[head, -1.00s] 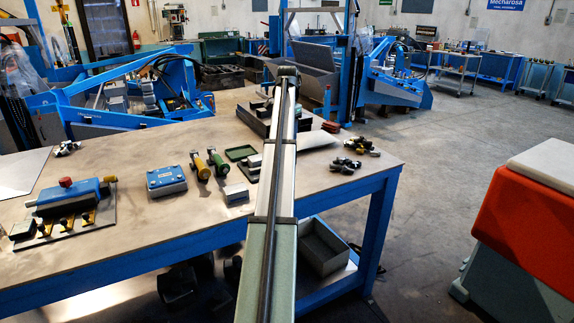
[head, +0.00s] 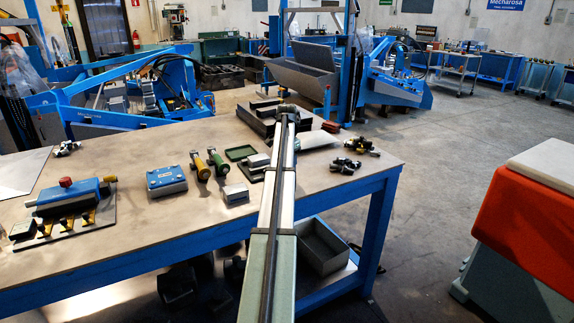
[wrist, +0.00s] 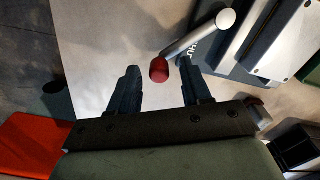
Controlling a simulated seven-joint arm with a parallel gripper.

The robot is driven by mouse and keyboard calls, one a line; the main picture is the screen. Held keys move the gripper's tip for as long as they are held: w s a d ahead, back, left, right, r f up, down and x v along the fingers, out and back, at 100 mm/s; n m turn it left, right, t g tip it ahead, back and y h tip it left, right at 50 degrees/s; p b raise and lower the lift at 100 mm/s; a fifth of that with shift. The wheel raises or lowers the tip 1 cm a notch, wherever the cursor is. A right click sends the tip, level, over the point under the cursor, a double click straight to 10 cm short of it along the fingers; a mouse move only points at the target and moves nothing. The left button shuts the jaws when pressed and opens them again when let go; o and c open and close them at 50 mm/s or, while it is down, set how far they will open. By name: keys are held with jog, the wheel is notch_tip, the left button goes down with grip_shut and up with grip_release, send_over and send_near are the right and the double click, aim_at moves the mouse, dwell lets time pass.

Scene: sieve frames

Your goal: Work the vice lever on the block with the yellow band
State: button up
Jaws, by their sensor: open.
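In the wrist view my gripper (wrist: 158,72) is open, with its two dark fingers spread. A red knob (wrist: 159,69) shows between the fingertips, with gaps to both; I cannot tell its depth exactly. It caps a bare metal lever (wrist: 196,36) that slants up and right to a round pale end. The lever lies by a grey vice block (wrist: 268,42) at the upper right, partly cut off. No yellow band shows on that visible part. In the head view my arm reaches over the table and my fingers cannot be made out.
The table (head: 120,160) holds a blue fixture (head: 75,195) with a red knob, a blue box (head: 166,180), yellow (head: 200,167) and green (head: 217,162) cylinders and a small grey block (head: 235,193). Dark clamps (head: 345,165) lie right of my arm.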

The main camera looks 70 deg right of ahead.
jog(key=shift+f, duration=0.1)
grip_shut()
dwell(0.5)
